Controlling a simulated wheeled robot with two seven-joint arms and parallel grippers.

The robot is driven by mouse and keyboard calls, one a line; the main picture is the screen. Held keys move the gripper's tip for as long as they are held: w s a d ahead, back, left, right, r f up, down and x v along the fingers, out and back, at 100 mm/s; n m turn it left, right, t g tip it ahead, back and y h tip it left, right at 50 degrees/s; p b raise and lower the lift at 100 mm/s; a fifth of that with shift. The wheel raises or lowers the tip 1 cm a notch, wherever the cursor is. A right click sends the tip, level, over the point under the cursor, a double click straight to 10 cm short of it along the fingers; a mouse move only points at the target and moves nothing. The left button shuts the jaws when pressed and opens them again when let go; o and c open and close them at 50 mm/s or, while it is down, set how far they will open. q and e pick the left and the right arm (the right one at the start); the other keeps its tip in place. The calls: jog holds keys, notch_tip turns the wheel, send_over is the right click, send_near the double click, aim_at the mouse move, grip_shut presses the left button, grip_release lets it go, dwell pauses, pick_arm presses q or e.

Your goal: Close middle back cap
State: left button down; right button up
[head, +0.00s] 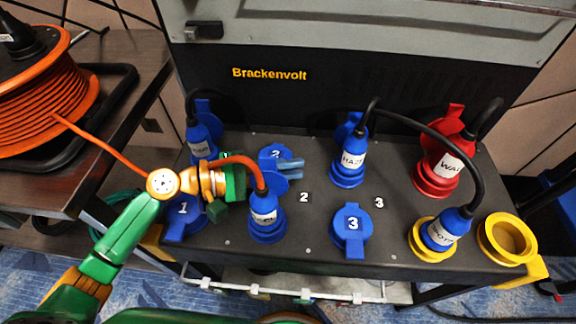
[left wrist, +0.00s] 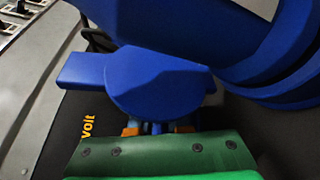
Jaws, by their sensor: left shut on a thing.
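In the left wrist view a blue cap with a side tab (left wrist: 150,80) fills the middle, just beyond my fingers (left wrist: 158,129). The cap's hinge and its socket are mostly hidden behind my gripper and a front plug. My right gripper is not in view.
A blue plug (head: 265,215) with an orange cable stands in front of the cap. Closed caps 1 (head: 183,222) and 3 (head: 353,225) flank it in the front row. Black-cabled plugs and an open yellow socket (head: 507,240) are further right. An orange cable reel (head: 45,100) stands left.

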pick_arm(q)
jog(key=shift+f, duration=0.1)
jog(key=c, duration=1)
grip_release()
jog(key=shift+o, duration=0.2)
